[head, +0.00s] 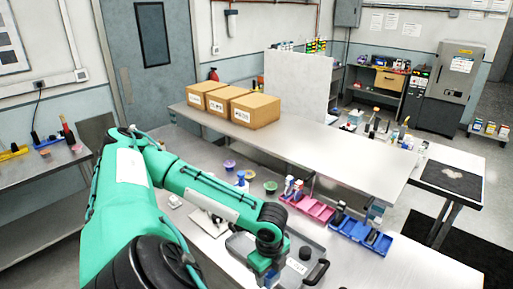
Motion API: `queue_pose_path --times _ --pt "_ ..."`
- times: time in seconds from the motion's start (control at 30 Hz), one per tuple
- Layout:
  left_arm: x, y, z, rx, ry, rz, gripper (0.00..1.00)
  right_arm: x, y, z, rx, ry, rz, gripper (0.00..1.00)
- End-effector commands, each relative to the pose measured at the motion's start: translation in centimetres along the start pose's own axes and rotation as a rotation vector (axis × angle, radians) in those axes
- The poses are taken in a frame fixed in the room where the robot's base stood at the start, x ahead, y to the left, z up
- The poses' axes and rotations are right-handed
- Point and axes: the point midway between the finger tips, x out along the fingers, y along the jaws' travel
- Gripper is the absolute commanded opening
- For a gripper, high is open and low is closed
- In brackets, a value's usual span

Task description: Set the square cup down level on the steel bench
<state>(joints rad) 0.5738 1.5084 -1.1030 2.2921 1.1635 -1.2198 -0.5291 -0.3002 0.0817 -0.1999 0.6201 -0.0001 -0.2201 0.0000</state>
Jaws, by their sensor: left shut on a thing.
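My left arm comes in from the left, and its wrist hangs down over the near part of the steel bench (430,265). My left gripper (267,279) is at the bottom of the head view, in front of a grey lidded case with a black handle (300,262). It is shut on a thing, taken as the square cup. The cup is mostly hidden by the wrist and gripper, so I cannot tell whether it is level or touches the bench. My right gripper is not in view.
Small coloured cups (270,187) stand behind the wrist. A pink bin (308,207) and a blue bin (360,236) line the bench beneath a raised steel shelf (330,155) bearing cardboard boxes (254,111). The bench's right front is clear.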

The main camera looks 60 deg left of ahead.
Motion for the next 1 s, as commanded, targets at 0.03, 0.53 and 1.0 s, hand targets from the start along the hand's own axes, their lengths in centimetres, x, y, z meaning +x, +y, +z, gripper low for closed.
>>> queue_pose_path --times 0.03,0.53,1.0 --pt "0.0 -0.3 -0.7 0.013 0.003 -0.002 0.25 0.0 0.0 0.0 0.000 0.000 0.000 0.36" --pt "0.0 -2.4 -6.3 0.121 0.002 -0.001 0.25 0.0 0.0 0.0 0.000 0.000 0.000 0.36" --pt "0.0 -4.3 -11.6 0.222 0.002 0.000 0.25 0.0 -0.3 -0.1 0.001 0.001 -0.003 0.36"
